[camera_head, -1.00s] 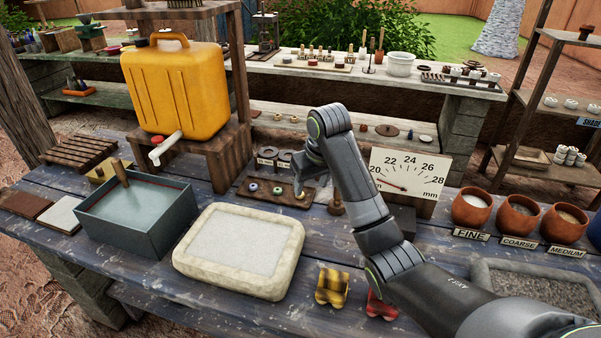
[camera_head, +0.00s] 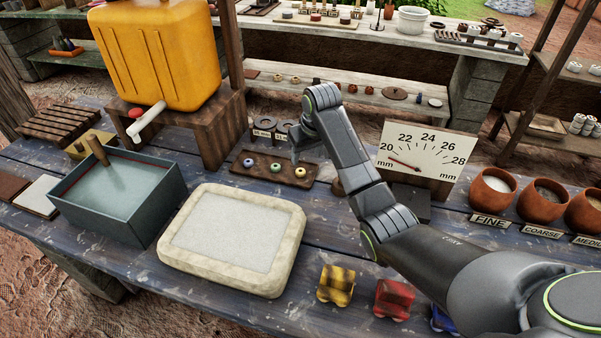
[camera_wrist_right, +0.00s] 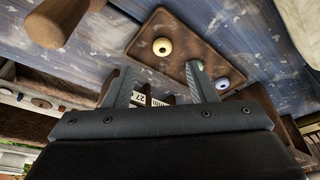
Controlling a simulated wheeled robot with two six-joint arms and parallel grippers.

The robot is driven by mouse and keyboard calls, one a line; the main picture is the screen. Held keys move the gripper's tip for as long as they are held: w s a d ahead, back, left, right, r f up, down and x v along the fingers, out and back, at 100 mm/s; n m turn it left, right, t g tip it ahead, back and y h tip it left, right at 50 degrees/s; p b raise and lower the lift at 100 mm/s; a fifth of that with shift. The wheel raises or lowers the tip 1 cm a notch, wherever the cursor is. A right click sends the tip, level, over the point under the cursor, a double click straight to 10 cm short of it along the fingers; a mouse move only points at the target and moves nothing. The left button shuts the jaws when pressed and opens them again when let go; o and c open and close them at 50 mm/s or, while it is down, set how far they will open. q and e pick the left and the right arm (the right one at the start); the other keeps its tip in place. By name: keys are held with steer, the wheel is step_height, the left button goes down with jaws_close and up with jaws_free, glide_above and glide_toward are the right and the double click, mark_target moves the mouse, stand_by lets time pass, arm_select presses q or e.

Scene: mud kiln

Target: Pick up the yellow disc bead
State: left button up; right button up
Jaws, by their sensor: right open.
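The yellow disc bead (camera_head: 300,172) lies at the right end of a brown wooden tray (camera_head: 240,167), beside a green bead (camera_head: 275,167) and a blue bead (camera_head: 248,162). In the right wrist view the yellow bead (camera_wrist_right: 162,46) lies in the open beyond my fingertips, roughly in line with the gap. The green bead there is mostly hidden behind one finger; the blue bead (camera_wrist_right: 222,83) shows beside that finger. My right gripper (camera_wrist_right: 160,72) is open and empty. In the head view my right gripper (camera_head: 298,154) is just above and behind the yellow bead. My left gripper is out of view.
A gauge board (camera_head: 425,153) stands right of the tray, near my right arm. A yellow jug (camera_head: 155,55) sits on a wooden stand at left.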

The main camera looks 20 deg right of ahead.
mark_target(302, 172)
steer(key=shift+x, duration=4.05)
steer(key=shift+a+r, duration=0.1)
steer(key=shift+a, duration=0.05)
steer(key=shift+c, duration=0.4)
steer(key=c, duration=1)
